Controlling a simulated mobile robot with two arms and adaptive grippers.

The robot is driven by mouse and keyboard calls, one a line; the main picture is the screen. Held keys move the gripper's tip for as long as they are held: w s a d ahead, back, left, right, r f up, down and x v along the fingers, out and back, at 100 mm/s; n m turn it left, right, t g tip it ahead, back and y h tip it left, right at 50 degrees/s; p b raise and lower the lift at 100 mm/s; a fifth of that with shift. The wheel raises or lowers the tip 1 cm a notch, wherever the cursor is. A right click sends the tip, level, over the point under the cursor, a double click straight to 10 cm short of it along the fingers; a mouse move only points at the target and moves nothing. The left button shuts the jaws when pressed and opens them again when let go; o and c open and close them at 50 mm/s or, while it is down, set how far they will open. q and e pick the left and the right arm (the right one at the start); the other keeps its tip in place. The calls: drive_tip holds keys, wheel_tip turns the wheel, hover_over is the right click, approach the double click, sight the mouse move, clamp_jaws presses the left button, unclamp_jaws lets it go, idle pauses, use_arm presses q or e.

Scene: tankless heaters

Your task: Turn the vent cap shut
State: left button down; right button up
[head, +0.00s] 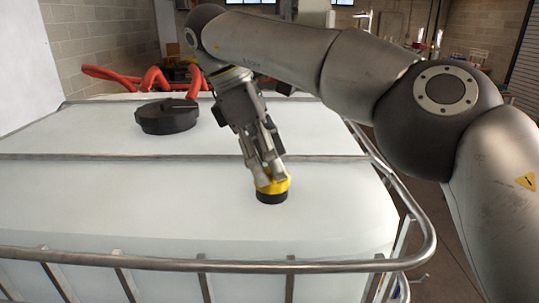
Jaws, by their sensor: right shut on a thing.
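The vent cap (271,187) is a small yellow cap on a black base, on the white top of a caged tank (120,205). My right gripper (270,180) reaches down to it from above, with its fingers on either side of the yellow part. It is shut on the cap, and the fingers hide part of the cap's top. The black base shows below the fingers. My left gripper is not in the head view.
A large black lid (167,116) sits on the tank farther back at the left. Red hoses (150,78) lie behind it. A metal tube rail (200,265) runs along the tank's front and right edges. The tank top around the cap is clear.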

drive_tip(key=o, duration=1)
